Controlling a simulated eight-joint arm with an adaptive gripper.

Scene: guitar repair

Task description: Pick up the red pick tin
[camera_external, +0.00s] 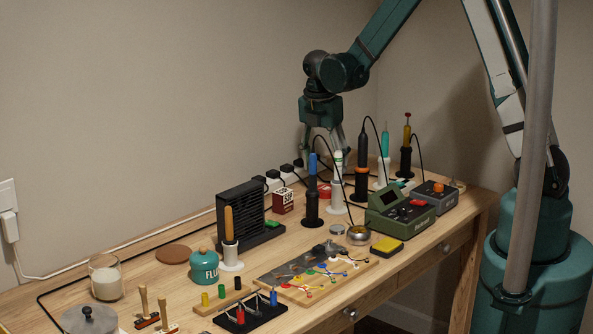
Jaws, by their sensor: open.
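A small red, rounded thing (325,191), which looks like the pick tin, lies on the bench among the upright tool stands. It is partly hidden by the blue-handled iron and a white stand. A dark red box with a pale label (283,201) stands to its left; I cannot read the label. My gripper (323,158) points down above the red thing, with its fingers spread and nothing seen between them. The fingertips are partly hidden behind the tools and cable.
A blue-handled iron (312,188), an orange-banded iron (362,168) and a teal screwdriver (385,146) stand upright close to my gripper, with looping black cables. A green station (400,214) is at right, a black slatted unit (241,216) at left. A power strip runs behind.

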